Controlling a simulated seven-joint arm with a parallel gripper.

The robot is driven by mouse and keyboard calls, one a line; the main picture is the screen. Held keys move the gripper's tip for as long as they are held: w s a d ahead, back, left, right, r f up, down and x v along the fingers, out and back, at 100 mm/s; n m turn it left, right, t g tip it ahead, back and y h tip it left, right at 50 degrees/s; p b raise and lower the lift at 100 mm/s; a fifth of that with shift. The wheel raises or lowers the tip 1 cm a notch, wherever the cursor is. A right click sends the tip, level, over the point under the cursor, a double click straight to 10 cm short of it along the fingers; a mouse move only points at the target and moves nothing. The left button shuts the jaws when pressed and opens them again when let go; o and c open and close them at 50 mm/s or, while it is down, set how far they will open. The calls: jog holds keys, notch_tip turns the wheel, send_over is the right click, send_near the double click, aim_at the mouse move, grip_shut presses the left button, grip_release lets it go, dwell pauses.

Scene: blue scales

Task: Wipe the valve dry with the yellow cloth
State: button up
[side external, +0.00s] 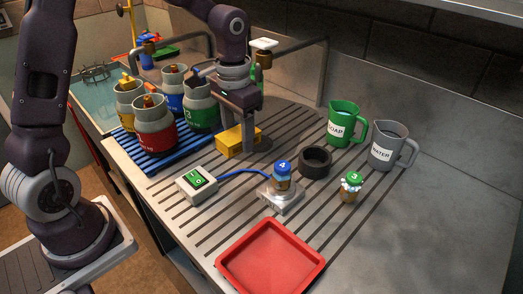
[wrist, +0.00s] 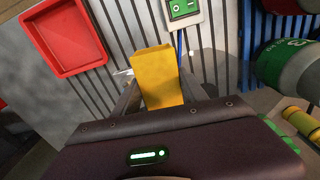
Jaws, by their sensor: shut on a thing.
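My gripper (side external: 237,134) points down over the drainboard, its fingers shut on the yellow cloth (side external: 228,146), which looks like a folded block. In the wrist view the cloth (wrist: 158,76) stands between the fingers. A small brass valve with a green cap marked 3 (side external: 351,184) stands upright at the right, with white foam-like spots around it. Another small valve with a blue cap marked 4 (side external: 282,174) stands on a grey metal block (side external: 283,200), nearer the gripper. Both valves are apart from the cloth and I cannot see them in the wrist view.
A green soap jug (side external: 345,124) and grey water jug (side external: 388,146) stand behind. A switch box (side external: 197,186) has a blue cable. A red tray (side external: 270,262) lies in front. Several canisters stand on a blue rack (side external: 150,163) at left.

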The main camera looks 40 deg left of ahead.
jog(key=s+d+r+m, duration=0.1)
jog(key=s+d, duration=0.5)
jog(key=s, duration=0.1)
jog(key=shift+m, duration=0.4)
jog(key=shift+s+d+r, duration=0.1)
jog(key=w+d+f, duration=0.2)
jog(key=w+f, duration=0.1)
jog(key=w, duration=0.6)
jog(key=shift+w+f, duration=0.4)
jog(key=shift+d+f, duration=0.1)
jog(key=shift+f, duration=0.5)
